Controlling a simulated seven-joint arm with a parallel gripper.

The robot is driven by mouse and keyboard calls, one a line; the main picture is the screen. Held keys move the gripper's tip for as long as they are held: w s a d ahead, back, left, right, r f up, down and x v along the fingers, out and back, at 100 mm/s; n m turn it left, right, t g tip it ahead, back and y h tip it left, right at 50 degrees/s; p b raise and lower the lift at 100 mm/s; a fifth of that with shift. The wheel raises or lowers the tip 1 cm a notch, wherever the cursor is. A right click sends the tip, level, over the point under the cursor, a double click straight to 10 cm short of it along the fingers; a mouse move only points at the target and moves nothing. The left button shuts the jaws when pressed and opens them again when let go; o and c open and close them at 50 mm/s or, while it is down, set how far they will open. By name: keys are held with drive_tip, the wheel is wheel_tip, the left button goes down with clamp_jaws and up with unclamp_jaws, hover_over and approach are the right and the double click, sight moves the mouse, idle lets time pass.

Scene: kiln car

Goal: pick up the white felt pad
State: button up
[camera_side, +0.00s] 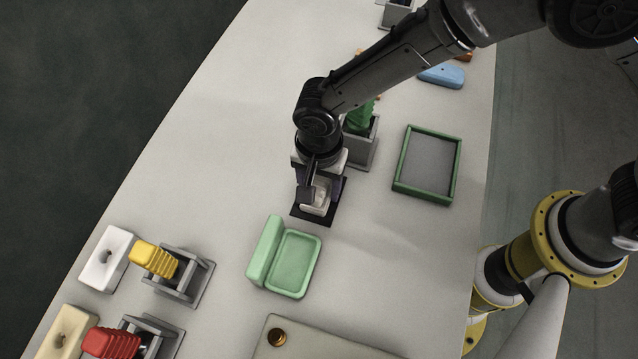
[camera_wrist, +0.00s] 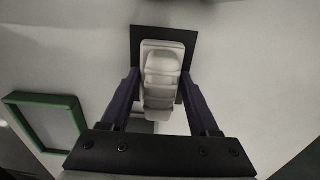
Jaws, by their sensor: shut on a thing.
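The white felt pad (camera_wrist: 161,80) shows between my fingers in the wrist view as a pale piece with a ribbed grip on a flat rounded base. My gripper (camera_wrist: 160,92) is shut on its sides. In the side view my gripper (camera_side: 318,193) is near the middle of the table, and part of the white felt pad (camera_side: 321,198) shows between the fingers. A dark square plate (camera_side: 325,220) lies beneath it, also seen in the wrist view (camera_wrist: 189,40). I cannot tell whether pad and plate touch.
A mint-green open case (camera_side: 292,265) lies in front of the gripper. A green-framed grey tray (camera_side: 455,175) is to its right, and a grey holder (camera_side: 364,152) with a green ribbed piece stands close behind. Yellow (camera_side: 154,259) and red (camera_side: 110,342) ribbed pieces are at front left.

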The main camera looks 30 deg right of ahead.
wheel_tip(320, 180, up, 3)
drive_tip(key=shift+f, duration=0.1)
drive_tip(key=s+d+r, duration=0.9)
drive_tip(key=d+r, duration=0.1)
drive_tip(key=shift+d, duration=0.3)
